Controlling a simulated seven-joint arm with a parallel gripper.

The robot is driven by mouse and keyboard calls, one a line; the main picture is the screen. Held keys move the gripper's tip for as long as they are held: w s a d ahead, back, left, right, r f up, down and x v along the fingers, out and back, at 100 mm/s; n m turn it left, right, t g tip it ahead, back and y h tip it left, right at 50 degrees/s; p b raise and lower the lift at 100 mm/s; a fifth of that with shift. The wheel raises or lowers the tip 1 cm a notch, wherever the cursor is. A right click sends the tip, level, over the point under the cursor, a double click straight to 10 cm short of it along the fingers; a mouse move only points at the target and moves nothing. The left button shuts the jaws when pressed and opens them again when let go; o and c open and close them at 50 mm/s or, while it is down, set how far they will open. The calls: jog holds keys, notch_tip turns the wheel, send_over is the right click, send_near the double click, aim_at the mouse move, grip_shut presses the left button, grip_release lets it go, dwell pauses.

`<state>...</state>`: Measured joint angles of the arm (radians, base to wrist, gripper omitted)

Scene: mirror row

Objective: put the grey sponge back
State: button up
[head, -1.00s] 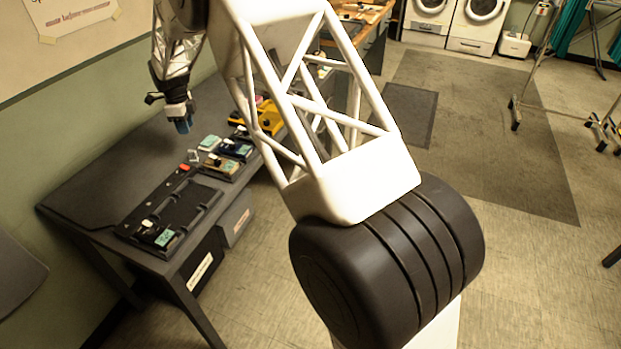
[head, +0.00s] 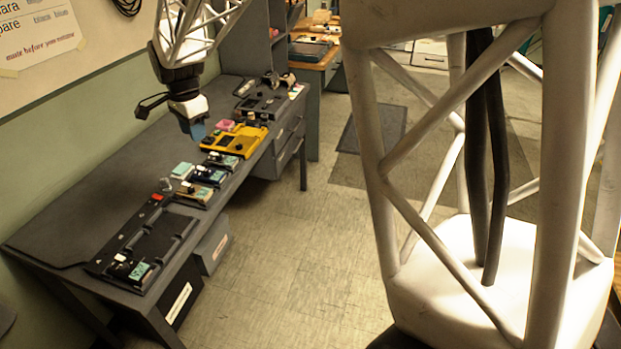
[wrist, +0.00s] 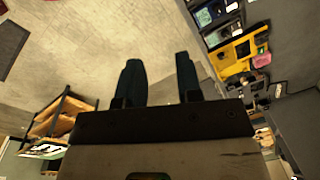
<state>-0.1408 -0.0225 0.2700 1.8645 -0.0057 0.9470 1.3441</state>
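I cannot pick out a grey sponge in either view. My gripper (head: 197,132) hangs above the desk, beside and left of the yellow tray in the head view. In the wrist view, its two dark teal fingers (wrist: 160,85) stand apart with nothing between them, so it is open and empty. The yellow tray (head: 222,146) holds dark items and a pink block (head: 226,125). It also shows in the wrist view (wrist: 232,68) at the upper right.
A long black tray (head: 125,246) lies at the desk's near end, mostly empty. Smaller trays (head: 206,177) with teal pieces lie between it and the yellow one. Another dark tray (head: 262,103) lies farther back. The desk's left side (head: 100,195) is bare.

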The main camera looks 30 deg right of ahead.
jog(key=s+d+r+n, duration=0.3)
jog(key=s, duration=0.7)
jog(key=s+d+r+n, duration=0.3)
jog(key=s, duration=0.6)
jog(key=s+d+f+n, duration=0.2)
jog(key=s+n, duration=0.1)
jog(key=s, duration=0.7)
jog(key=s+d+f+n+t, duration=0.1)
jog(key=s+n, duration=0.3)
jog(key=s, duration=0.6)
jog(key=shift+s+d+f+n+t, duration=0.3)
jog(key=shift+d+f, duration=0.25)
jog(key=shift+f, duration=0.05)
